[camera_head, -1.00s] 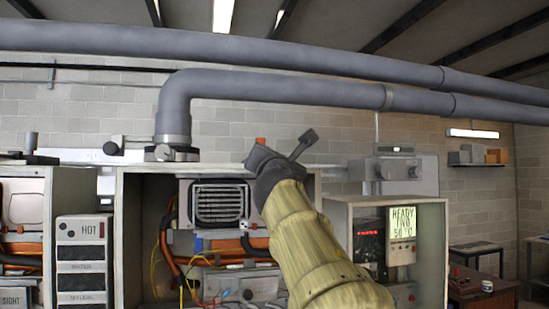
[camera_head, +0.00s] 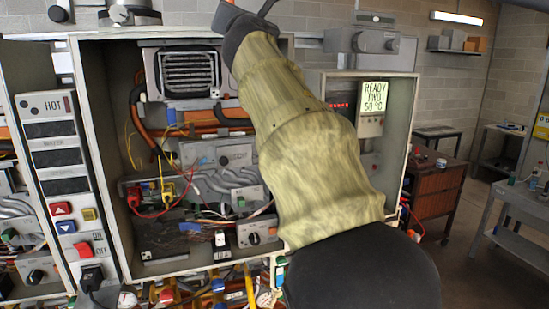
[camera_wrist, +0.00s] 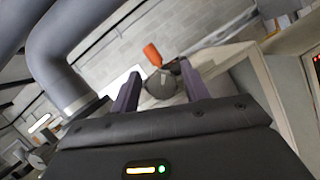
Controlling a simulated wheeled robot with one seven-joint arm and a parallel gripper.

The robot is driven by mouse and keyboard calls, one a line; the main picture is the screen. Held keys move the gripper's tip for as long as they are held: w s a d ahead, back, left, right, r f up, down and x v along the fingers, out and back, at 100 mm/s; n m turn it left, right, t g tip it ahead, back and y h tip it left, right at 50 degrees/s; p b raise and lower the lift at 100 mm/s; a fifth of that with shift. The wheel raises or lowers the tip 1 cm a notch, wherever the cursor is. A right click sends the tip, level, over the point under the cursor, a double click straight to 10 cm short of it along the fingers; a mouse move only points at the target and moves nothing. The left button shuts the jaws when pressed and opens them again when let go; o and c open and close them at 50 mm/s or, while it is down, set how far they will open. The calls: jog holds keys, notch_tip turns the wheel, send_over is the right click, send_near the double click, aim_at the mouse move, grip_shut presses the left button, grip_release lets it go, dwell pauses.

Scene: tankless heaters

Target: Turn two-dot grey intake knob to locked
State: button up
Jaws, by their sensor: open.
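I cannot pick out a knob marked with two dots, as such marks are too small to read. A grey box with a dark round knob (camera_head: 254,238) sits low in the middle open cabinet (camera_head: 102,160). Another dark knob (camera_head: 36,275) is at the far left. My gripper (camera_head: 247,8) is at the top edge of the head view, above these knobs and apart from them. In the wrist view my gripper (camera_wrist: 160,90) is open, with two dark fingers. A round grey fitting (camera_wrist: 160,86) with an orange tab (camera_wrist: 153,55) shows beyond and between the fingertips.
Wires and pipes fill the middle cabinet. A switch panel marked HOT (camera_head: 52,105) stands to its left. A right-hand cabinet holds a lit READY display (camera_head: 374,97). A brown cabinet (camera_head: 437,195) and grey bench (camera_head: 515,205) stand at right, with open floor between.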

jog(key=n+y, duration=0.2)
jog(key=n, duration=0.2)
jog(key=shift+w+d, duration=0.15)
jog(key=n+y, duration=0.2)
jog(key=n, duration=0.1)
jog(key=shift+r, duration=0.1)
jog(key=n+y+p, duration=0.1)
jog(key=n, duration=0.2)
jog(key=shift+g, duration=0.3)
jog(key=b+v, duration=1.1)
jog(key=v, duration=0.6)
jog(key=w+f+m+g+h+p, duration=0.1)
jog(key=w+f+m+g+h, duration=0.1)
jog(key=f+m, duration=0.6)
jog(key=w+d+f+m+g+h+p, duration=0.1)
jog(key=w+f+m+g, duration=0.4)
jog(key=f, duration=1.5)
jog(key=shift+d+m+h+p, duration=0.25)
jog(key=shift+m+h+p, duration=0.4)
jog(key=shift+m, duration=0.85)
jog(key=shift+w+r, duration=0.1)
jog(key=shift+w, duration=0.05)
